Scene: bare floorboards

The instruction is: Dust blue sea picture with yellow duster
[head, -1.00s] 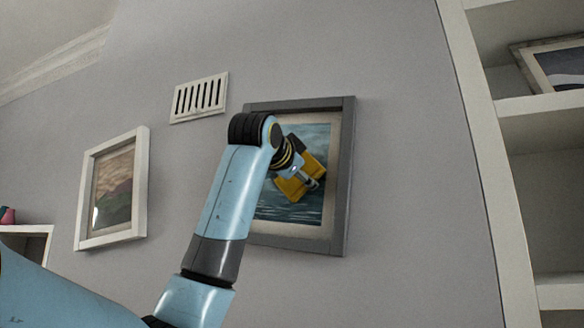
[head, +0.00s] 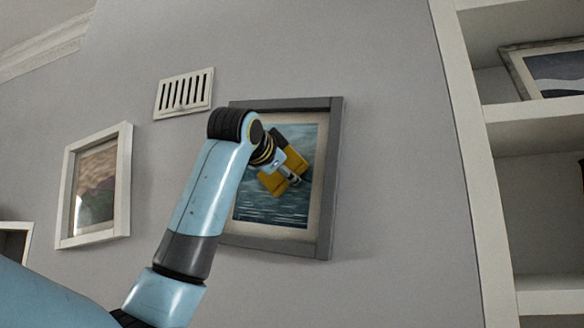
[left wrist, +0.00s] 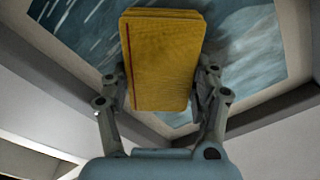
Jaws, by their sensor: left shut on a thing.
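The blue sea picture (head: 262,210) hangs on the grey wall in a dark grey frame with a cream mount. It also fills the upper part of the left wrist view (left wrist: 237,45). My left gripper (head: 288,172) is in front of the picture, shut on the yellow duster (head: 272,182). In the left wrist view the duster (left wrist: 162,60) is a yellow block between the two fingers of the gripper (left wrist: 162,92). It overlaps the sea image; I cannot tell whether it touches the surface. My arm and the duster hide the picture's upper left and middle. My right gripper is not in view.
A white-framed landscape picture (head: 95,187) hangs to the left. A white vent (head: 184,93) is on the wall above. White shelves (head: 545,140) stand at the right, with another framed picture (head: 545,70) on one. The wall between the sea picture and the shelves is bare.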

